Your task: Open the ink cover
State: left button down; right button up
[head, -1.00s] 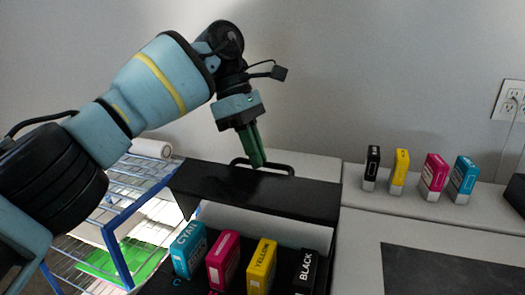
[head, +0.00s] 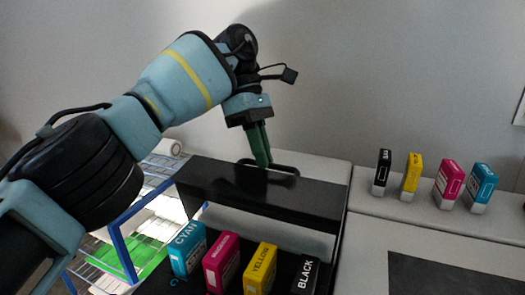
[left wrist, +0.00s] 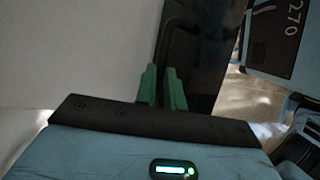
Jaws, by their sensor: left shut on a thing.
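The ink cover (head: 230,188) is a long black panel at the back of the printer. It stands raised above a slot with cyan (head: 187,250), magenta (head: 221,262), yellow (head: 260,268) and black (head: 304,274) cartridges. Its black loop handle (head: 286,169) is on its far edge. My left gripper (head: 263,163) comes down from above with green fingers shut on the handle. In the left wrist view, the green fingers (left wrist: 162,88) are close together beside the dark handle (left wrist: 181,45). The exact contact is hidden. My right gripper is not in view.
Several spare cartridges stand on the pale printer top at right, black (head: 382,172), yellow (head: 411,177), magenta (head: 447,184) and cyan (head: 479,187). A blue wire rack (head: 122,235) is at left below my arm. A grey wall (head: 380,70) rises behind.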

pick_arm(q)
jog(key=c, duration=1.5)
grip_release()
